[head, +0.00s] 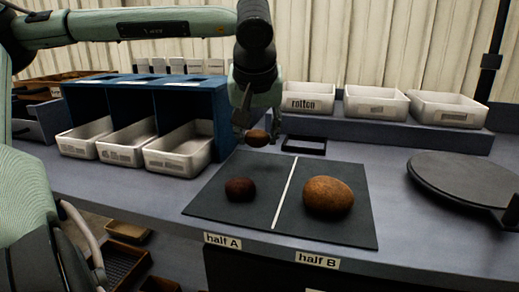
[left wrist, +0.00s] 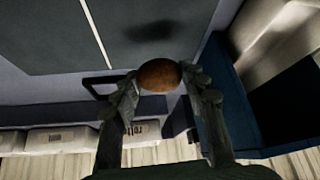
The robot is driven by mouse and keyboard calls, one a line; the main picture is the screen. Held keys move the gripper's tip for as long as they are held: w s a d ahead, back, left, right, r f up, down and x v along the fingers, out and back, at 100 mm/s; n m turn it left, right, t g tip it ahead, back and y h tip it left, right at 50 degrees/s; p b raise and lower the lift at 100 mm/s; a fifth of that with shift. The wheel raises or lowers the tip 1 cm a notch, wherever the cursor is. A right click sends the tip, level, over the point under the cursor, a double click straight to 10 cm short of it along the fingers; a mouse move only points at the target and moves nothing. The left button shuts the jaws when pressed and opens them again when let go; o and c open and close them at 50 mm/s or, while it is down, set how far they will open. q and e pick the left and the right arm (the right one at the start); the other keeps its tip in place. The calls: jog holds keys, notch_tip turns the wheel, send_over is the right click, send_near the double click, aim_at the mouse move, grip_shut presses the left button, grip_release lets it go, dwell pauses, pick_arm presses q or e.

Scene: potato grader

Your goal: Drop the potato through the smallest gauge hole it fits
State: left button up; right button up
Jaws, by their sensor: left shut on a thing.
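My left gripper (head: 258,132) is shut on a small brown potato (head: 257,139) and holds it above the far edge of the dark mat. In the left wrist view the held potato (left wrist: 159,75) sits between the two fingertips. The blue gauge stand (head: 229,112) is to the left of the gripper, with dark holes (head: 150,78) in its top, seen at a flat angle. Their sizes are hard to tell. White bins (head: 178,154) stand under it. A small dark potato (head: 240,189) lies on half A and a large tan potato (head: 328,196) on half B. My right gripper is not in view.
The dark mat (head: 225,215) has a white dividing line. A small black frame (head: 304,145) lies just behind it. White trays, one marked "rotten" (head: 307,99), stand on a raised shelf at the back right. A round dark disc (head: 465,178) is at the right.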

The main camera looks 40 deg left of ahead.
aim_at(259, 146)
pick_arm(q)
jog(key=shift+w+f, duration=0.2)
jog(key=shift+d+f, duration=0.1)
jog(key=shift+f, duration=1.85)
jog(key=shift+f, duration=0.15)
